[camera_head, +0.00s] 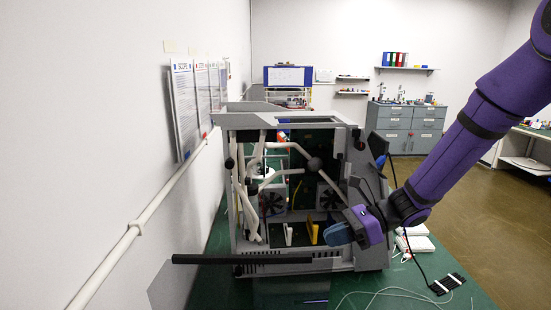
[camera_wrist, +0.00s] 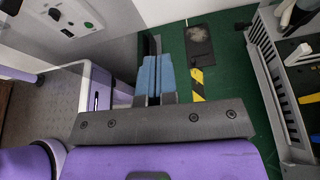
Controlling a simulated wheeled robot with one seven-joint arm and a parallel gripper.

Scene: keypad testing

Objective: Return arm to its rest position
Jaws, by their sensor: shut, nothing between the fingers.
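My purple arm reaches in from the right in the head view, and my gripper (camera_head: 340,234) is at the front right of an open grey equipment frame (camera_head: 277,261). In the wrist view my gripper (camera_wrist: 155,78) shows two blue fingers pressed together with nothing between them. The frame's slotted grey side (camera_wrist: 266,60) stands to the right of the fingers in the wrist view.
A wall is close on the left; open floor (camera_head: 490,220) lies right.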

